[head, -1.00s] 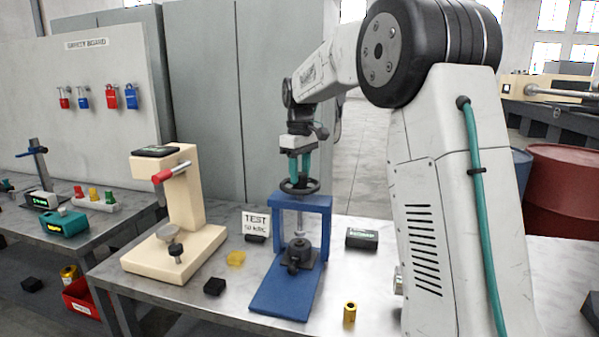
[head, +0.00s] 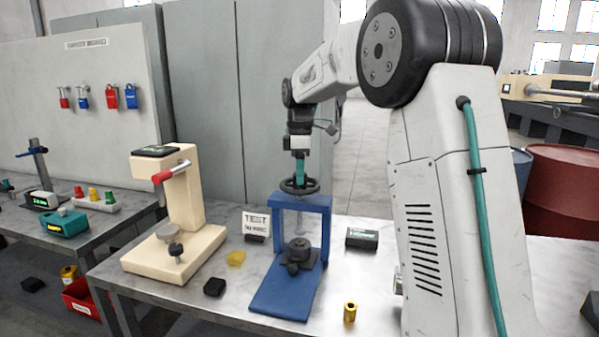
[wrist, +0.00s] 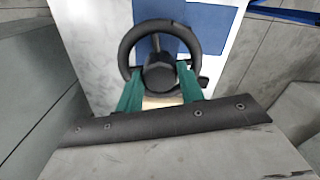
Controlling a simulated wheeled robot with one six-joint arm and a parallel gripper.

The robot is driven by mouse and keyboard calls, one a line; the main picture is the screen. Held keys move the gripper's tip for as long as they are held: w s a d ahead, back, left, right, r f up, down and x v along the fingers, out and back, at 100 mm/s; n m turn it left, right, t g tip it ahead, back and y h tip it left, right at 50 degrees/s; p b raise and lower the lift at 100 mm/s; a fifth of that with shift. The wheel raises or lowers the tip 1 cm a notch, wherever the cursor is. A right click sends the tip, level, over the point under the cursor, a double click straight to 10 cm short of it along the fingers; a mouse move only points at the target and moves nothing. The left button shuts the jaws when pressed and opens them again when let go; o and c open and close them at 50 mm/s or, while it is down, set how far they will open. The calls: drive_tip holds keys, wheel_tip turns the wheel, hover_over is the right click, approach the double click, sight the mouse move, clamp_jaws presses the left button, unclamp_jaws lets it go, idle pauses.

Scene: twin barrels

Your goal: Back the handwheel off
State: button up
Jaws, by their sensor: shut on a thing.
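The black handwheel (head: 299,186) sits on top of the blue press frame (head: 316,202) on the metal bench. My gripper (head: 299,180), with teal fingers, points down at the wheel from above. In the wrist view, the handwheel's ring (wrist: 124,48) shows beyond the fingers, and my gripper (wrist: 160,85) is shut on its dark central hub (wrist: 161,72). A pale screw hangs below the crossbeam of the frame.
A cream tester (head: 190,205) with a red-handled lever stands left of the press. A "TEST" sign (head: 256,222), a yellow block (head: 236,258), black blocks and a brass cylinder (head: 350,312) lie around the press.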

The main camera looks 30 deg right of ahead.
drive_tip(key=shift+r, duration=0.1)
idle(0.3)
drive_tip(key=o, duration=1)
wheel_tip(320, 180, up, 8)
drive_tip(key=shift+f, duration=0.15)
